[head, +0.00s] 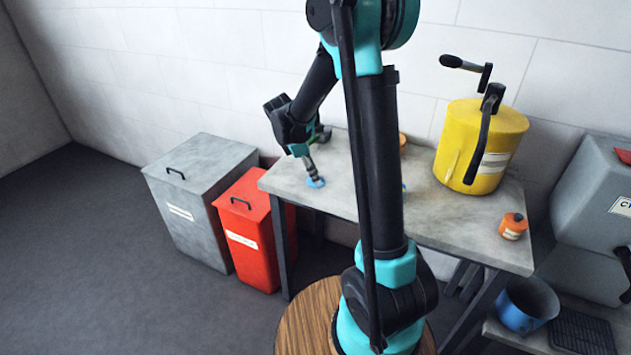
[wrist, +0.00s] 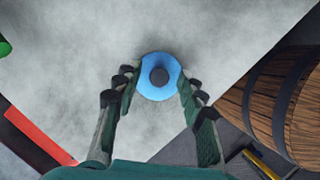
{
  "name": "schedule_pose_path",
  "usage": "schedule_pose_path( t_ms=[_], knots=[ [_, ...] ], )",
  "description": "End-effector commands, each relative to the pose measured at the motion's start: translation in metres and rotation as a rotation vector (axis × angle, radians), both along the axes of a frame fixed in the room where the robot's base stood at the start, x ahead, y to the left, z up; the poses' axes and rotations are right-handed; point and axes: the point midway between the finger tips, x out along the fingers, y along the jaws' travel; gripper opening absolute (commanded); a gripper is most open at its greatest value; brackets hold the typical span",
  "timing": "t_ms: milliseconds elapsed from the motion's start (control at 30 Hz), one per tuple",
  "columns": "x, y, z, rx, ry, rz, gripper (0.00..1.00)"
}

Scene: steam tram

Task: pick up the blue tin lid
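The blue tin lid (head: 316,183) lies flat on the grey worktop near its left end. In the wrist view the lid (wrist: 146,88) is a round blue disc with a dark knob in the middle. My gripper (head: 311,172) points down over it. In the wrist view the gripper's two fingers (wrist: 159,82) stand apart, one on each side of the lid, with their tips close to its edges. I cannot tell whether the tips touch the rim.
The worktop (head: 455,217) carries a yellow drum (head: 483,145) with cranks and a small orange tin (head: 513,226) at the right. A red bin (head: 250,240) and a grey bin (head: 196,200) stand left of it. A blue pot (head: 526,305) sits low at the right.

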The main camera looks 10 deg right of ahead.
Motion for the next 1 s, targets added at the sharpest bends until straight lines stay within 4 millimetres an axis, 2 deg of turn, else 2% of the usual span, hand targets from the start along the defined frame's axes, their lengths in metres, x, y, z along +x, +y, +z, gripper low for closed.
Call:
schedule_pose_path(
  t_ms=[33, 267, 567, 767, 867, 1000],
  knots=[
    [0.0, 0.0, 0.0, 0.0, 0.0, 0.0, 0.31],
    [0.0, 0.0, 0.0, 0.0, 0.0, 0.0, 0.03],
    [0.0, 0.0, 0.001, 0.0, 0.0, 0.0, 0.0],
    [0.0, 0.0, 0.011, 0.0, 0.0, 0.0, 0.0],
    [0.0, 0.0, 0.024, 0.0, 0.0, 0.0, 0.0],
    [-0.001, 0.0, 0.056, 0.0, 0.0, 0.0, 0.0]
  ],
)
